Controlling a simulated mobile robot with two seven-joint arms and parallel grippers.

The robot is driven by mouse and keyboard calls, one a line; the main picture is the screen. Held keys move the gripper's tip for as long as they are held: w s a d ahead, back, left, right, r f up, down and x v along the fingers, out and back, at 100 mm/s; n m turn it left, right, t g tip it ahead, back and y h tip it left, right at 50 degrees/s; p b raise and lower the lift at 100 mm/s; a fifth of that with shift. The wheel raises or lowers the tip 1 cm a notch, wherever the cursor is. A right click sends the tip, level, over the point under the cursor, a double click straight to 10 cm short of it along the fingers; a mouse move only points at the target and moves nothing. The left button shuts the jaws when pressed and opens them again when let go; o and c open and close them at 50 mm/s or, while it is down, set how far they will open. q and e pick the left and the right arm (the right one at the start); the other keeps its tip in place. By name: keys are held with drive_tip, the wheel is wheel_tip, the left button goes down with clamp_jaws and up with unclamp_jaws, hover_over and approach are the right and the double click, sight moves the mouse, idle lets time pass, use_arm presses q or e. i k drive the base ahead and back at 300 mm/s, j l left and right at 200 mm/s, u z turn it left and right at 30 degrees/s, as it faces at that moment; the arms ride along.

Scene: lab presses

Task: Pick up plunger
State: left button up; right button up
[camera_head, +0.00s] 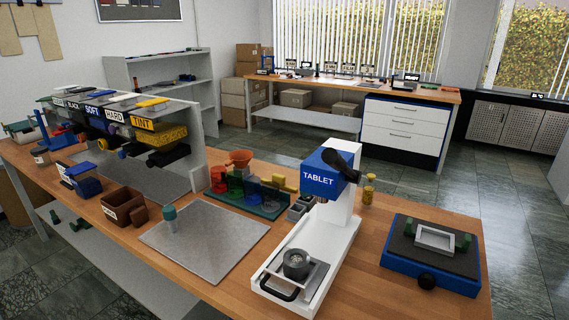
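No part named plunger is labelled. The most plunger-like thing is a small upright piece with a teal top and a pale stem (170,217), standing on the grey metal plate (215,225) at the table's middle. Several green posts stand in the green rack (262,205) behind it. The white press with the blue TABLET head (320,178) stands to the right, with a dark grey round cup (296,263) on its base. Neither of my grippers shows in this view.
A brown box (122,205) stands left of the plate, near a shelf unit with SOFT, HARD and TINT labels (143,123). A blue-edged tray with a dark top (433,249) lies at the right. Bare wood (370,290) shows between press and tray.

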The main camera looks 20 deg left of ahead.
sight(169, 212)
drive_tip(key=u, duration=1.5)
drive_tip(key=z, duration=0.4)
drive_tip(key=j+z, duration=0.15)
drive_tip(key=z, duration=0.25)
drive_tip(key=j+z, duration=0.1)
drive_tip(key=z, duration=0.35)
drive_tip(key=j+z, duration=0.7)
drive_tip(key=j, duration=0.15)
drive_tip(key=k+j+z, duration=0.1)
drive_tip(key=j, duration=0.2)
drive_tip(key=k+j+z, duration=0.1)
drive_tip(key=j, duration=0.2)
drive_tip(key=k+j, duration=0.25)
drive_tip(key=j, duration=0.2)
drive_tip(key=k+j, duration=0.1)
drive_tip(key=j, duration=0.2)
drive_tip(key=j+z, duration=0.1)
drive_tip(key=j, duration=0.2)
drive_tip(key=i, duration=0.2)
